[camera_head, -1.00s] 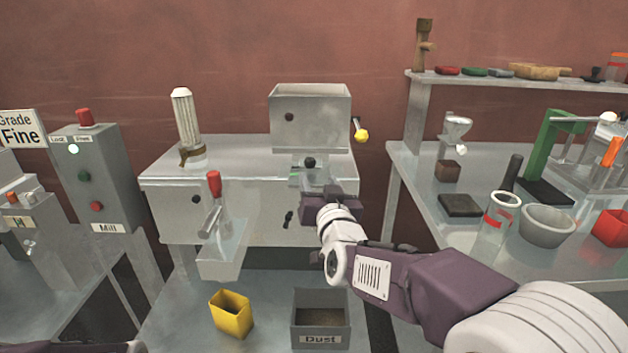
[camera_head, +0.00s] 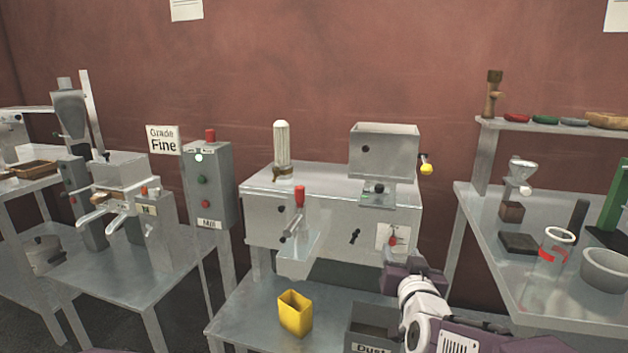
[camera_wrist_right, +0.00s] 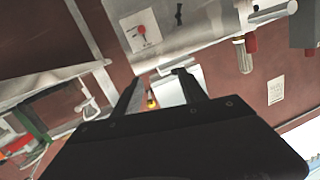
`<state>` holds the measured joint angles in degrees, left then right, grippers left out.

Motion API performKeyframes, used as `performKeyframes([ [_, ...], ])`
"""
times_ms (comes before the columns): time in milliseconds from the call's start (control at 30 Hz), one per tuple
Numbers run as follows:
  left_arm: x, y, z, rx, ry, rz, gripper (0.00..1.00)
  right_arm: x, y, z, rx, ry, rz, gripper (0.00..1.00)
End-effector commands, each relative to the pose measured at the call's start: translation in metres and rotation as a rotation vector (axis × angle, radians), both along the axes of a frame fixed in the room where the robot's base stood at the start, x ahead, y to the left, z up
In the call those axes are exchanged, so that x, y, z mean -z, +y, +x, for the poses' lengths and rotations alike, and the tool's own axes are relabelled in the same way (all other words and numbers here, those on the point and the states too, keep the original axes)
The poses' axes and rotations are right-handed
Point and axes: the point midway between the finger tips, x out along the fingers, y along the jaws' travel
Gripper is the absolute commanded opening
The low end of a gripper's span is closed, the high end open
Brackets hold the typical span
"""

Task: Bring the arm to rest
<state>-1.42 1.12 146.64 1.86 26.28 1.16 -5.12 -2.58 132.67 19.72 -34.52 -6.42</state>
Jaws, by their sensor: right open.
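My right arm comes in from the lower right of the head view. Its gripper (camera_head: 404,264) is in front of the lower right part of the grey filler machine (camera_head: 330,215), below a small dial plate with a red pointer (camera_head: 392,237). In the right wrist view the two dark fingers (camera_wrist_right: 158,82) are apart, with nothing held between them. The dial plate shows there too (camera_wrist_right: 140,30). Whether the gripper touches the machine cannot be told. My left gripper is not in view.
A yellow bin (camera_head: 295,314) and a grey Dust box (camera_head: 368,330) stand below the machine; my right arm partly hides the box. The right bench (camera_head: 480,225) holds a glass jar (camera_head: 556,246) and a bowl (camera_head: 606,270). The Mill box (camera_head: 207,185) stands left.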

Motion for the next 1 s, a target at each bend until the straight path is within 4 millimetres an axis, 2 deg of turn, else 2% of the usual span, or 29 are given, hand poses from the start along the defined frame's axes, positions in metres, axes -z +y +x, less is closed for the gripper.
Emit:
performKeyframes([
  [167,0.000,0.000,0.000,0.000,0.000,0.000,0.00,0.054,0.002,-0.012,-0.035,0.172,-0.013,0.50],
  [367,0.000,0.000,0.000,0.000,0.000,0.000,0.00,0.133,0.009,-0.047,-0.093,0.453,-0.019,0.50],
  [467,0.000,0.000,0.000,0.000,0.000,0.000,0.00,0.175,0.012,-0.078,-0.125,0.628,-0.020,0.50],
  [567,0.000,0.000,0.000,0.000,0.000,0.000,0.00,0.214,0.014,-0.118,-0.155,0.817,-0.019,0.50],
  [700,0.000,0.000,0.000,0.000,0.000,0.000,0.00,0.254,0.016,-0.183,-0.191,1.086,-0.022,0.50],
  [833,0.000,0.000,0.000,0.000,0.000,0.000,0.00,0.271,0.013,-0.244,-0.206,1.326,-0.022,0.50],
  [867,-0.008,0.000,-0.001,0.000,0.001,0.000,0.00,0.263,0.013,-0.253,-0.198,1.363,-0.011,0.50],
  [900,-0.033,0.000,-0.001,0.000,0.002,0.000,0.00,0.238,0.013,-0.250,-0.200,1.351,-0.013,0.50],
  [1000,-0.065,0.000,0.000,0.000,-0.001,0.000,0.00,0.206,0.013,-0.249,-0.199,1.349,-0.012,0.50],
])
